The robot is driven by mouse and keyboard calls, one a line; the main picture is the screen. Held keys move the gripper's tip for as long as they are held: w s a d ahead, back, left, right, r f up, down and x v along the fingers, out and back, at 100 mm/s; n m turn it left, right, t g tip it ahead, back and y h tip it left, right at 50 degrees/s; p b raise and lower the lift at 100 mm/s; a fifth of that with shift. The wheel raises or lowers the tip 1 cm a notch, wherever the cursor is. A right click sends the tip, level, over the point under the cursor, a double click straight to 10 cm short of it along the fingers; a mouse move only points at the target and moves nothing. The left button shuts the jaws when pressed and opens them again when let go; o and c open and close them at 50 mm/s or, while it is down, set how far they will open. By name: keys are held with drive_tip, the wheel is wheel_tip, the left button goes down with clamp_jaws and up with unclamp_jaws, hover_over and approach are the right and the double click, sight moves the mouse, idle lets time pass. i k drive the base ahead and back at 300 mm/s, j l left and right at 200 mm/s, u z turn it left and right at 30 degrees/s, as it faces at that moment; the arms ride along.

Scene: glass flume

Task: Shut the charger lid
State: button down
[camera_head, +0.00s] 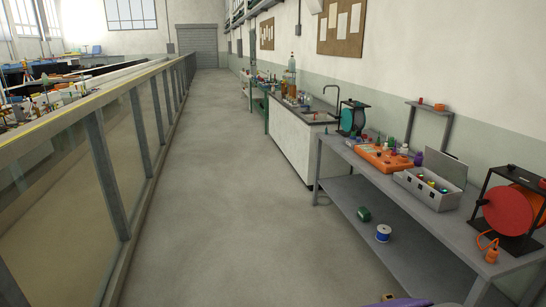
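The charger (418,188) is a light grey box on the grey workbench at the right. Its lid (447,168) stands open, tilted up along the back side toward the wall. Small coloured spots, green, yellow and red, show inside the open box. My gripper is not clearly in view. A purple and dark shape (405,302) is cut off at the bottom edge, and I cannot tell what it is.
The workbench (352,158) also holds an orange tray (378,156) with small items left of the charger and a red cable reel (508,207) right of it. A blue-and-white spool (383,233) sits on the lower shelf. The aisle floor (215,190) is clear beside the glass flume (60,190).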

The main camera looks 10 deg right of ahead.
sight(445, 165)
drive_tip(key=i+l+z, duration=0.15)
drive_tip(key=i+z, duration=0.2)
drive_tip(key=i, duration=0.25)
drive_tip(key=i+z, duration=0.4)
drive_tip(key=i, duration=0.25)
drive_tip(key=i+j+z, duration=0.35)
drive_tip(key=i, duration=0.25)
drive_tip(key=l, duration=0.1)
